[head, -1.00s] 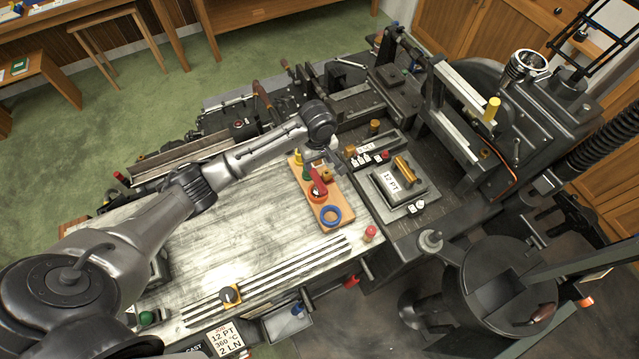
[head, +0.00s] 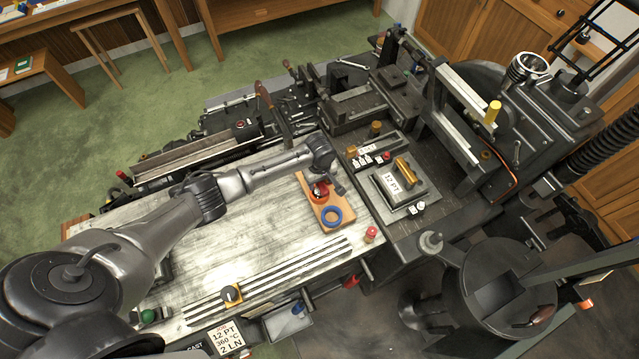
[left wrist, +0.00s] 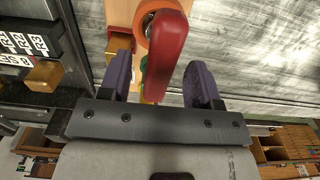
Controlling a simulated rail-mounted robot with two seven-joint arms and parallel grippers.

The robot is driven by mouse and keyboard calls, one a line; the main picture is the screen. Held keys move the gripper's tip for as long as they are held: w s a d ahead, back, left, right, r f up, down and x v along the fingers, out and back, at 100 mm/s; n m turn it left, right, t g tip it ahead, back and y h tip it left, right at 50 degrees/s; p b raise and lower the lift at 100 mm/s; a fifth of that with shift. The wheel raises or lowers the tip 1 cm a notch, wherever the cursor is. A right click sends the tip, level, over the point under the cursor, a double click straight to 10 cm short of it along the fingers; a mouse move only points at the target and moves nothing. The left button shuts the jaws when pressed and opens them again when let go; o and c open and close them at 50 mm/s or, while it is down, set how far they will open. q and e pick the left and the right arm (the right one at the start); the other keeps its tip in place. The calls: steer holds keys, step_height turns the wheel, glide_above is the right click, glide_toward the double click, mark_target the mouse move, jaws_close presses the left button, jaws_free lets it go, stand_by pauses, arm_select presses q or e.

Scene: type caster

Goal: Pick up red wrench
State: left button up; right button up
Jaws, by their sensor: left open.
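The red wrench (left wrist: 166,52) shows in the left wrist view as a red handle between the two open fingers of my left gripper (left wrist: 160,85). Its far end lies by an orange ring on the wooden board. I cannot tell whether the fingers touch it. In the head view the red wrench (head: 320,190) is mostly hidden under my left arm's end. The wooden board (head: 336,222) lies on the metal table and also holds a blue ring (head: 331,217). My left gripper is hidden from above there. My right gripper is not in view.
A red-topped peg (head: 371,234) stands near the table edge. The table (head: 220,250) left of the board is mostly clear.

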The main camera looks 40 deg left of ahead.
arm_select(q)
steer(key=shift+f, duration=1.25)
jaws_close()
steer(key=shift+r, duration=0.1)
steer(key=shift+r, duration=0.5)
steer(key=r, duration=0.3)
steer(key=shift+d+r, duration=0.1)
steer(key=shift+d, duration=0.25)
steer(key=d+r+b, duration=0.1)
steer(key=d+r, duration=0.5)
steer(key=d, duration=0.5)
steer(key=shift+r+b, duration=0.3)
steer(key=shift+r, duration=0.05)
